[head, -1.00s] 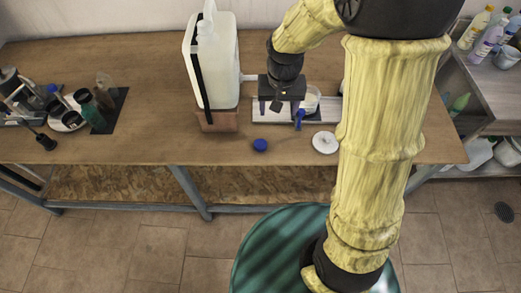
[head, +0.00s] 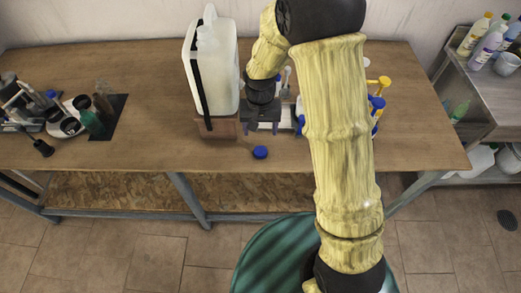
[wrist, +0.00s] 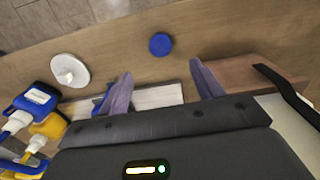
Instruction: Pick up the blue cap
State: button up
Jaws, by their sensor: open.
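The blue cap (head: 260,152) lies on the wooden table near its front edge, just in front of the white jerrycan's wooden block. It also shows in the wrist view (wrist: 160,44), on bare wood beyond my fingertips. My gripper (head: 262,130) is open and empty, pointing down above the table, right of the block and behind the cap. In the wrist view its two purple fingers (wrist: 162,85) stand apart, and the cap appears ahead of the gap between them, touching neither finger.
The white jerrycan (head: 216,65) stands on a wooden block (head: 217,130) close left of my gripper. A white disc with a knob (wrist: 70,70) lies near the cap. Blue and yellow pump tops (head: 378,101) stand to the right. Bare table lies left of the block.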

jog(key=p, duration=0.1)
send_over(260, 150)
jog(key=shift+s+f, duration=0.15)
jog(key=shift+f, duration=1.45)
jog(key=shift+s+f, duration=0.15)
jog(key=shift+f, duration=1.4)
jog(key=shift+w+f+p, duration=0.2)
jog(key=shift+f+p, duration=0.8)
jog(key=shift+f, duration=1.65)
jog(key=c, duration=1.1)
jog(key=shift+r, duration=0.15)
jog(key=shift+c, duration=0.2)
notch_tip(260, 150, up, 10)
jog(key=b, duration=0.2)
